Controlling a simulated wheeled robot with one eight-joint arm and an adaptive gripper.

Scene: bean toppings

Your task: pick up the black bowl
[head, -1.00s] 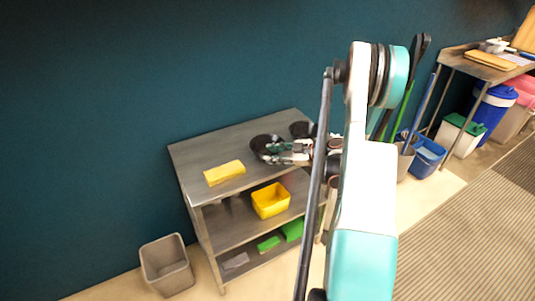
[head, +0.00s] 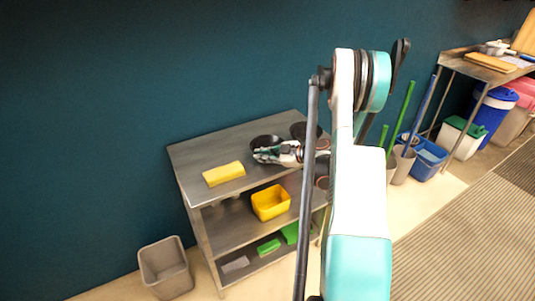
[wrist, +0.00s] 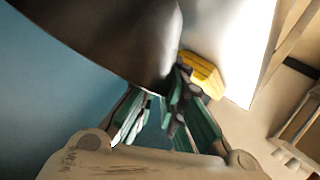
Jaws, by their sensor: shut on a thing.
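A black bowl (head: 263,141) is at the back of the metal cart's top, in the head view. A second dark bowl (head: 303,129) is to its right, partly hidden by my arm. My gripper (head: 262,155) is at the near side of the left black bowl, shut on its rim. In the wrist view the dark bowl (wrist: 115,40) fills the upper left, and my gripper's fingers (wrist: 165,97) meet at its edge. I cannot tell whether the bowl is clear of the cart top.
A yellow sponge (head: 224,173) lies left on the cart top (head: 205,152). A yellow bin (head: 270,202) and green items (head: 268,246) are on lower shelves. A grey bin (head: 165,267) stands on the floor at left. Buckets with long handles (head: 402,165) stand at right.

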